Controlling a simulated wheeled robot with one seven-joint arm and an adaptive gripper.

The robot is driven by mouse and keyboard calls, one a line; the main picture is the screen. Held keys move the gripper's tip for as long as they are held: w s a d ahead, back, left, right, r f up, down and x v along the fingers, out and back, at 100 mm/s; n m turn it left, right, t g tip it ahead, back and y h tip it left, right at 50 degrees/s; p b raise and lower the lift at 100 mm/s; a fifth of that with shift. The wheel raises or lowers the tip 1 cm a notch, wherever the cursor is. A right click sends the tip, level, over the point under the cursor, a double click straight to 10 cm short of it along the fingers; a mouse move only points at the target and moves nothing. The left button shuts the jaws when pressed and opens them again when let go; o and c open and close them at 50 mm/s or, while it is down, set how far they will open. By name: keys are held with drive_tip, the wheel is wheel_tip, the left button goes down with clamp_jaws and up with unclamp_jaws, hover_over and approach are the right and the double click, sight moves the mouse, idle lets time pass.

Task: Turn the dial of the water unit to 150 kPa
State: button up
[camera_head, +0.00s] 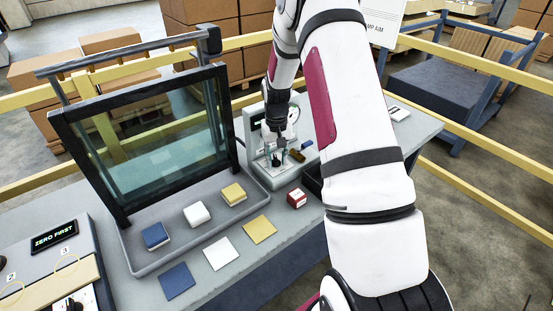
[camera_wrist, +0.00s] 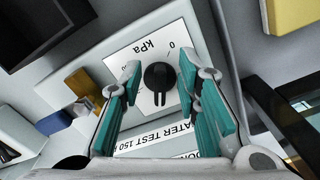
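A label (camera_wrist: 150,147) reading partly "WATER TEST 150" lies below. My gripper (camera_wrist: 160,72) is open, its teal-padded fingers on either side of the knob with visible gaps. My gripper partly hides the dial in the head view.
A brass-coloured part (camera_wrist: 84,82) and a blue part (camera_wrist: 54,121) stand beside the dial plate. The framed glass panel (camera_head: 150,140) rises to the left. A small red box (camera_head: 297,198) and several coloured pads lie on the bench in front.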

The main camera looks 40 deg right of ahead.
sight(276, 161)
wheel_tip(276, 161, up, 12)
idle(0.4)
drive_tip(key=shift+f, duration=0.15)
